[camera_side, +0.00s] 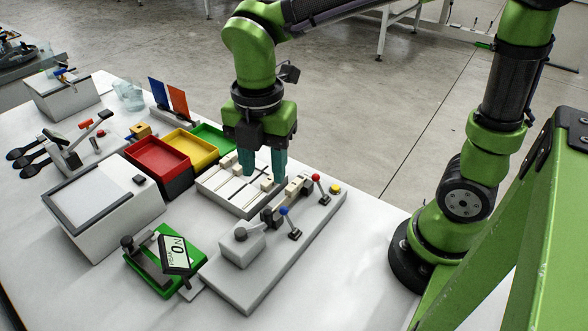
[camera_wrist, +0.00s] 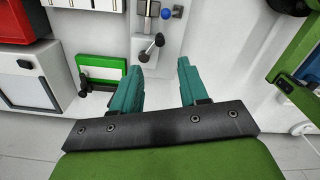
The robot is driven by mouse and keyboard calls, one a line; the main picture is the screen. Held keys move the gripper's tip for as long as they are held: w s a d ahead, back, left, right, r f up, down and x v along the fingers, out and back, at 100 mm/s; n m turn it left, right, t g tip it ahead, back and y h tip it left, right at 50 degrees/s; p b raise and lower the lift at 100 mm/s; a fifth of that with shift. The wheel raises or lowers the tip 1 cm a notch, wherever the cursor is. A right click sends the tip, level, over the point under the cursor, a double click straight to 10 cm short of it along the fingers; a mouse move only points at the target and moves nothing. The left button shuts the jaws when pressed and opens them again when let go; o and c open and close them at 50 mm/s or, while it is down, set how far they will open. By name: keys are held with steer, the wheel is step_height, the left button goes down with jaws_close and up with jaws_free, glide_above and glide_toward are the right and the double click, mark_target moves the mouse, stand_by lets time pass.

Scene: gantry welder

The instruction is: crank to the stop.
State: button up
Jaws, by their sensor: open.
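A small crank (camera_wrist: 151,48) with dark knobs shows in the wrist view, just beyond my fingertips. In the side view a grey block (camera_side: 238,247) with a dark knob on top stands on the long grey base (camera_side: 250,290); it appears to carry this crank. Nearby are a lever with a blue ball (camera_side: 284,210) and one with a red ball (camera_side: 316,178). My gripper (camera_side: 264,174) points down with its teal fingers apart and empty. In the side view it overlaps the pale slotted tray (camera_side: 218,189); its exact height is unclear. In the wrist view my gripper (camera_wrist: 159,64) touches nothing I can make out.
A green fixture (camera_side: 190,240) with a tilted display reading 0 stands left of the base. Red (camera_side: 158,158), yellow (camera_side: 190,148) and green (camera_side: 214,137) bins sit behind. A white box (camera_side: 105,215) stands at left. A yellow button (camera_side: 335,188) is at the base's far end.

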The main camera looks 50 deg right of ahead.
mark_target(267, 211)
step_height(267, 211, down, 11)
steer(key=shift+f, duration=0.1)
stand_by(0.3)
jaws_close()
